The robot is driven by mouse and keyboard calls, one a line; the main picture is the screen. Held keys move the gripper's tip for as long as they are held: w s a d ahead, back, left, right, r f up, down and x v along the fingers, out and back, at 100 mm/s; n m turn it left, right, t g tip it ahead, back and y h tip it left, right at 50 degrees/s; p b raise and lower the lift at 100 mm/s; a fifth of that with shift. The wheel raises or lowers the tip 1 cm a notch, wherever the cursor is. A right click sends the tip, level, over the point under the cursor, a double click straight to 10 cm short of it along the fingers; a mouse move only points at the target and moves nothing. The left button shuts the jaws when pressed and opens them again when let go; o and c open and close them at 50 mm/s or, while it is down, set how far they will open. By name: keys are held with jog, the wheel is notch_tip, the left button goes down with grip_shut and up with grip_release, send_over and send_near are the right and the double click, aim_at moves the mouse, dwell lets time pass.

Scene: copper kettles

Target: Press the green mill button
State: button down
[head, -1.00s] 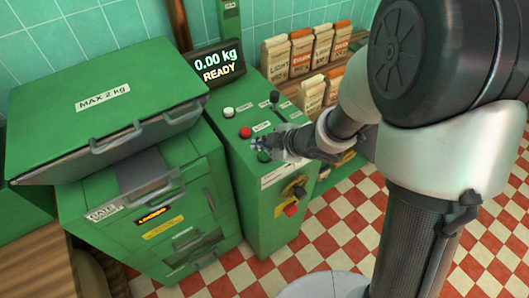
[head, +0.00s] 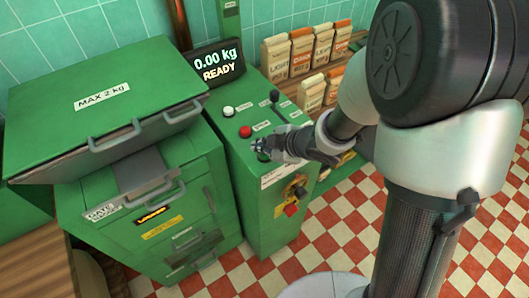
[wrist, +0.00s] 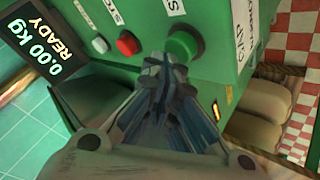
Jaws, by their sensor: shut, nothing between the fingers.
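The green mill button (wrist: 183,45) is a round knob on the green control panel, seen just beyond my fingertips in the wrist view. In the head view only a dark part of it (head: 263,156) shows beside my fingers. My gripper (head: 258,146) is shut and empty, its fingertips at the button; it also shows in the wrist view (wrist: 157,62). The tips overlap the button's lower left edge there. I cannot tell whether they touch it.
A red button (head: 245,131) and a white button (head: 228,111) sit on the same panel, with a black lever (head: 274,97) nearby. The display (head: 216,64) reads 0.00 kg READY. A green lidded bin (head: 105,105) stands left; paper bags (head: 301,52) stand behind.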

aim_at(263, 154)
jog(key=shift+f+b, duration=0.45)
jog(key=shift+f, duration=0.05)
dwell(0.6)
dwell(0.3)
jog(key=shift+r+p, duration=0.95)
jog(key=shift+p, duration=0.05)
notch_tip(263, 154, up, 5)
jog(key=p, duration=0.5)
dwell(0.4)
